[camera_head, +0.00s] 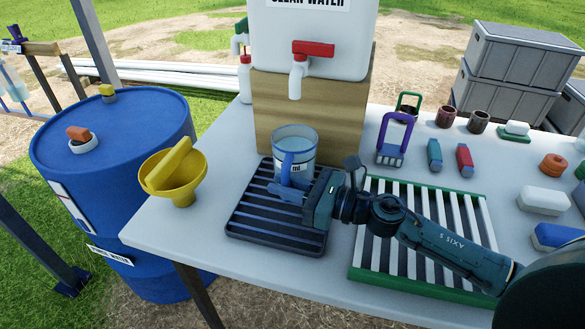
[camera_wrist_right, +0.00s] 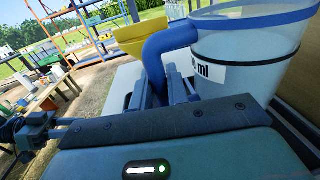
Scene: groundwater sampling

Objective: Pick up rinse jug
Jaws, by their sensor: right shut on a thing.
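The rinse jug (camera_head: 298,142) is a clear jug with a blue rim, a blue handle and a white "ml" label. It stands upright over the black slatted drip tray (camera_head: 266,228), below the red-handled tap of the clean water tank; I cannot tell whether it touches the slats. My right gripper (camera_head: 290,188) reaches in from the right and is shut on the jug's blue handle. In the right wrist view the jug (camera_wrist_right: 250,65) fills the upper right, with its handle between the fingers (camera_wrist_right: 172,90). My left gripper is not in view.
The clean water tank (camera_head: 335,30) stands on a wooden block (camera_head: 272,110) behind the jug. A yellow funnel (camera_head: 180,180) is at the table's left edge, beside a blue drum (camera_head: 120,150). A green-edged slatted rack (camera_head: 372,255) lies under my right arm.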

